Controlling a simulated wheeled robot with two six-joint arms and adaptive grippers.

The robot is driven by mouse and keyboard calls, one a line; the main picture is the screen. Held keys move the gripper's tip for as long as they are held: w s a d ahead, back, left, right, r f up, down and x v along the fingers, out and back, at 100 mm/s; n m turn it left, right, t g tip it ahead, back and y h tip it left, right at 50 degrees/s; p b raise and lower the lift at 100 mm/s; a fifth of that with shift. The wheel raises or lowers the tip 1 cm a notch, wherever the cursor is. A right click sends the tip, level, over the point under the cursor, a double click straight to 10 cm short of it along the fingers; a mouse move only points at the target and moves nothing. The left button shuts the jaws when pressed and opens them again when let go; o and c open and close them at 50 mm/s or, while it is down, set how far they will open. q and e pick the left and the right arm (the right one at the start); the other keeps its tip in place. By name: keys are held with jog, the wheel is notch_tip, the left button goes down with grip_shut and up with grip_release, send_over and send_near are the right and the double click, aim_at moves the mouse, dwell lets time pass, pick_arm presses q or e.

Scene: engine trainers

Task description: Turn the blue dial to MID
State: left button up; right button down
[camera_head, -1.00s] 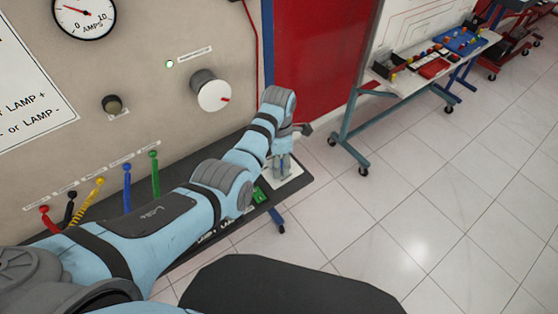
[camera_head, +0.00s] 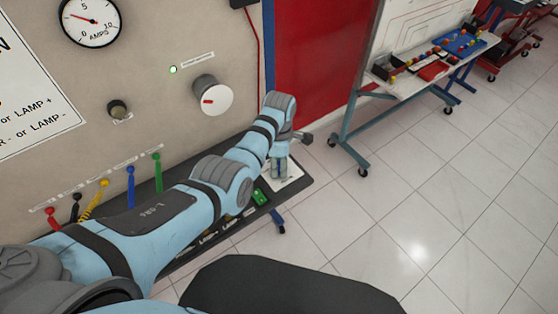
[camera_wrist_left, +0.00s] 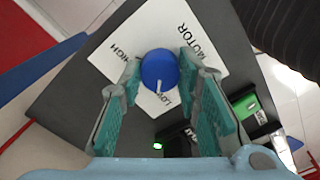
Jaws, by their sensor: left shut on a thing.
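The blue dial (camera_wrist_left: 159,70) sits on a white label plate (camera_wrist_left: 185,22) in the left wrist view. The plate reads MOTOR, HIGH and LOW; I see no MID mark. The dial's white pointer line faces down in that view, toward LOW. My left gripper (camera_wrist_left: 161,78) is shut on the dial, with a teal-padded finger on each side. In the head view my left gripper (camera_head: 279,168) points down over the plate (camera_head: 292,176) on the panel's shelf, and the dial is hard to make out there. My right gripper is not in view.
An upright panel carries an amps gauge (camera_head: 91,20), a lit green lamp (camera_head: 172,69) and a white-faced cylinder (camera_head: 213,99) with a red mark. A green switch (camera_wrist_left: 246,106) sits beside the dial. Colored cables (camera_head: 130,185) stand along the shelf.

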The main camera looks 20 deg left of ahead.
pick_arm(q)
jog(key=m, duration=0.2)
jog(key=m+p, duration=0.1)
jog(key=m, duration=0.1)
jog(key=shift+s+f+m, duration=0.15)
jog(key=shift+s+m, duration=0.05)
jog(key=shift+m, duration=0.1)
jog(key=shift+f+m, duration=0.1)
jog(key=shift+m, duration=1.9)
jog(key=o, duration=1.2)
jog(key=shift+d, duration=0.1)
jog(key=shift+w, duration=0.1)
jog(key=shift+r, duration=0.2)
jog(key=shift+w+r, duration=0.1)
jog(key=shift+r, duration=0.25)
notch_tip(320, 180, up, 11)
jog(key=shift+r, duration=0.1)
